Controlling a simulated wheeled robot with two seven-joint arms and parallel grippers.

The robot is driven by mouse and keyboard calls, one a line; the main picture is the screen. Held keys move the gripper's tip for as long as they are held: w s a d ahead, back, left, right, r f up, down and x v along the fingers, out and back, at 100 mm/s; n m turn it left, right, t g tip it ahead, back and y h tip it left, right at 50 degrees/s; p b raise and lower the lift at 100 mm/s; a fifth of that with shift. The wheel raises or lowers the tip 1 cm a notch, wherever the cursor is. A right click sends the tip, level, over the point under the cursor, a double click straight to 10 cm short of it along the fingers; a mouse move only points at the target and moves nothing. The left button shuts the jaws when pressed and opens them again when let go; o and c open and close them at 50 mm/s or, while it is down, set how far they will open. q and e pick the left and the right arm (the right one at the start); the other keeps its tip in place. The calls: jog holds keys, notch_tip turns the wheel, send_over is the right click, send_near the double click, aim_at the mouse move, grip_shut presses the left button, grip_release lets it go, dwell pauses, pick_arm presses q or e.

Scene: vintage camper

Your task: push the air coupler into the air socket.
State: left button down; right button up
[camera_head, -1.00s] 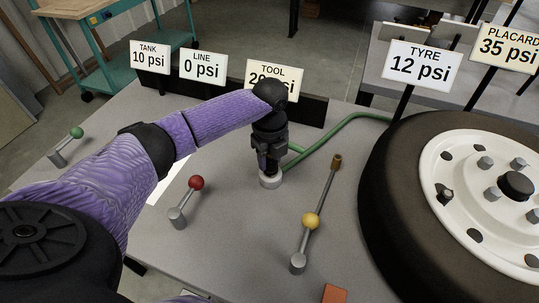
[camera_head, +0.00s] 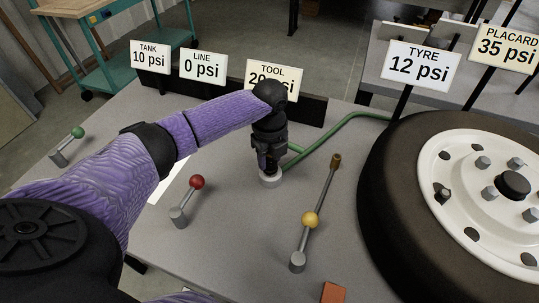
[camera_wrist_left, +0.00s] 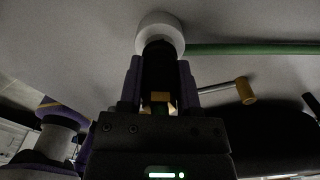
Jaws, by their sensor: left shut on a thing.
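My left gripper (camera_head: 268,163) reaches down from above, over the bench at the middle of the head view. It is shut on the air coupler (camera_wrist_left: 160,75), a dark upright body with a brass-coloured part between the fingers in the left wrist view. The air socket (camera_head: 270,181) is a short pale ring on the bench right below the fingers; it also shows in the left wrist view (camera_wrist_left: 160,27). The coupler's tip is at the socket, but the fingers hide how deep it sits. My right gripper is not in view.
A green hose (camera_head: 340,127) runs from near the socket to the tyre (camera_head: 385,200). A red-knobbed lever (camera_head: 188,200), a yellow-knobbed lever (camera_head: 308,230) and a green-knobbed lever (camera_head: 66,147) stand on the bench. Signs (camera_head: 203,66) stand behind. An orange block (camera_head: 334,293) lies in front.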

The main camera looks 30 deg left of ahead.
pick_arm(q)
jog(key=shift+f, duration=0.25)
pick_arm(e)
jog(key=shift+w+f, duration=0.15)
pick_arm(q)
jog(key=shift+f, duration=0.25)
pick_arm(e)
jog(key=shift+w+f, duration=0.15)
jog(key=shift+w, duration=0.1)
pick_arm(q)
jog(key=shift+f, duration=0.1)
jog(key=shift+c, duration=1.1)
grip_release()
pick_arm(e)
jog(key=shift+s, duration=0.35)
jog(key=shift+s, duration=0.1)
